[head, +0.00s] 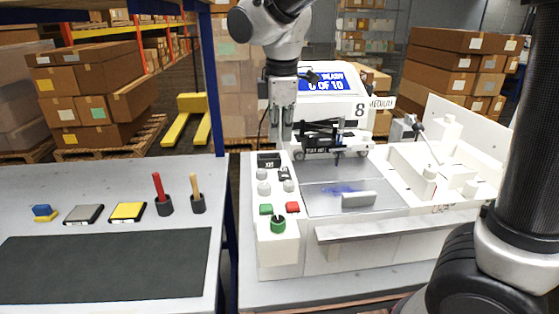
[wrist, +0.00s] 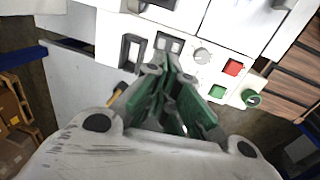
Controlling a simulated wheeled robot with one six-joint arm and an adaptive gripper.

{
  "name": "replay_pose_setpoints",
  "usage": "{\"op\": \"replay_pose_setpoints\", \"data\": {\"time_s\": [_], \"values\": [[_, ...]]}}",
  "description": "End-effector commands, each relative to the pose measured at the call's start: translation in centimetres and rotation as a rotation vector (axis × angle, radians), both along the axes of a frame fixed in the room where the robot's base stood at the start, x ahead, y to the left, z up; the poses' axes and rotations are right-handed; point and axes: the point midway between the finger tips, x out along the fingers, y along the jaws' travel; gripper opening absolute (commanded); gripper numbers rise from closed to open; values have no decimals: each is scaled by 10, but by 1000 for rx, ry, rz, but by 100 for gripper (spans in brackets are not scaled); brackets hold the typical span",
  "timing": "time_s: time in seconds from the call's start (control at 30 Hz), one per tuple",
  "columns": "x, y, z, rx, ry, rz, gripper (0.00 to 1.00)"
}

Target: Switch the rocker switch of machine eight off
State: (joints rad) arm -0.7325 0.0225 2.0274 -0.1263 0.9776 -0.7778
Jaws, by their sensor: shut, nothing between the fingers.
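Machine eight (head: 360,110) stands right of centre in the head view, with a white control panel (head: 277,245) at its left. A black-framed part that looks like the rocker switch (head: 268,160) is at the panel's far end; it also shows in the wrist view (wrist: 130,52). Which way it is tipped is too small to tell. My gripper (head: 287,143) is shut and empty, pointing down over the panel's far end. In the wrist view its closed fingers (wrist: 165,72) are just beside the black frame; I cannot tell whether they touch anything.
Two small dark-framed parts (wrist: 168,42), grey knobs (head: 288,186), a green button (head: 266,209), a red button (head: 292,207) and a green knob (head: 278,224) share the panel. The pen carriage (head: 330,138) is close right of my gripper.

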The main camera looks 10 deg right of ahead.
Motion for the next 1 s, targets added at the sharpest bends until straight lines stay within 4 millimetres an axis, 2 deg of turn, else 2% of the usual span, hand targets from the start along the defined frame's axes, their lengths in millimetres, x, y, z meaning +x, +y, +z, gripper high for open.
{"op": "replay_pose_setpoints", "data": {"time_s": [0.03,0.2,0.4,0.6,1.0], "values": [[1,-1,-13,-4,4,-1,0],[7,-1,-47,-3,4,-1,0],[12,0,-76,-1,2,0,0],[14,0,-86,0,0,0,0],[16,-1,-90,-4,31,-5,0]]}}
